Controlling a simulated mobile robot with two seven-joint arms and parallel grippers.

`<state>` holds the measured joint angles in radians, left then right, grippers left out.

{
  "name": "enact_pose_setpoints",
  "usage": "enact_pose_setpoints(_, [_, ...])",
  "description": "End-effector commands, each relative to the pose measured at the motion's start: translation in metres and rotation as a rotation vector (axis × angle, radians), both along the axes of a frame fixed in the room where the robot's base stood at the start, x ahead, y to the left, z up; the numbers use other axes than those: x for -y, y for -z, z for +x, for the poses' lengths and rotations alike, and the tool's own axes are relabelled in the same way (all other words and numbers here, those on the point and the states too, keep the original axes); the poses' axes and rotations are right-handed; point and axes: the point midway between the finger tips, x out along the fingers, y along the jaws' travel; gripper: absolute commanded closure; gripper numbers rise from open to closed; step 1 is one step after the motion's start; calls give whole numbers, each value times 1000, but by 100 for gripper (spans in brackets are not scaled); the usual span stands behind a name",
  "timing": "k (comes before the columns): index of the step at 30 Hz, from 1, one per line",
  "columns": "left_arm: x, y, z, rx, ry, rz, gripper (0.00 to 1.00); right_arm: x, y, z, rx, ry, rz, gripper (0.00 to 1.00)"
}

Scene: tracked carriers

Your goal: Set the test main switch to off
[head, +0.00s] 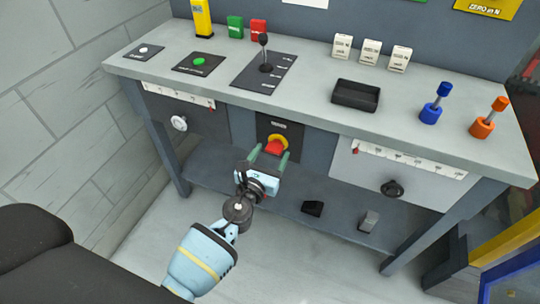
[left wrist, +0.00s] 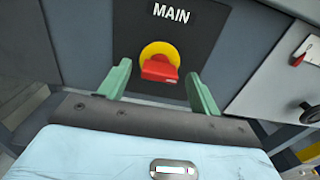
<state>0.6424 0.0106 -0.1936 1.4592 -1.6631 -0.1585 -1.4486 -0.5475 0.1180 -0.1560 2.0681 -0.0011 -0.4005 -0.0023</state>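The main switch is a red knob (head: 276,146) on a yellow disc, set in a dark panel below the bench top. In the left wrist view, the red knob (left wrist: 158,70) sits in front of the yellow disc (left wrist: 160,50), under the label MAIN. The knob's bar looks about horizontal. My left gripper (head: 270,154) is open, its two green fingers (left wrist: 160,84) pointing at the switch, one on each side of the knob. No contact shows, and the exact gap to the panel is hard to tell. My right gripper is not in view.
The bench top (head: 205,75) overhangs the panel. A black lever (head: 264,52), a black tray (head: 356,95) and blue (head: 434,105) and orange (head: 489,120) pegs stand on it. A white dial (head: 179,123) and a black dial (head: 392,189) flank the switch. A lower shelf (head: 290,205) lies beneath.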

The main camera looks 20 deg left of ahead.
Motion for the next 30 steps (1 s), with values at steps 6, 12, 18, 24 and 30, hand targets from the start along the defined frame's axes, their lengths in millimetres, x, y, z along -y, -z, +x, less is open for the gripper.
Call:
enact_pose_setpoints(6, [0,0,0,0,0,0,64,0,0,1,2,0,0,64])
enact_pose_setpoints(12, [0,0,0,0,0,-1,81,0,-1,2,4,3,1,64])
enact_pose_setpoints(18, [0,0,0,-1,0,-29,81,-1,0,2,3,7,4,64])
enact_pose_setpoints(24, [0,1,-1,-4,1,-120,81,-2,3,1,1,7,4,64])
enact_pose_setpoints(30, [0,2,-1,-10,1,-281,81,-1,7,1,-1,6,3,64])
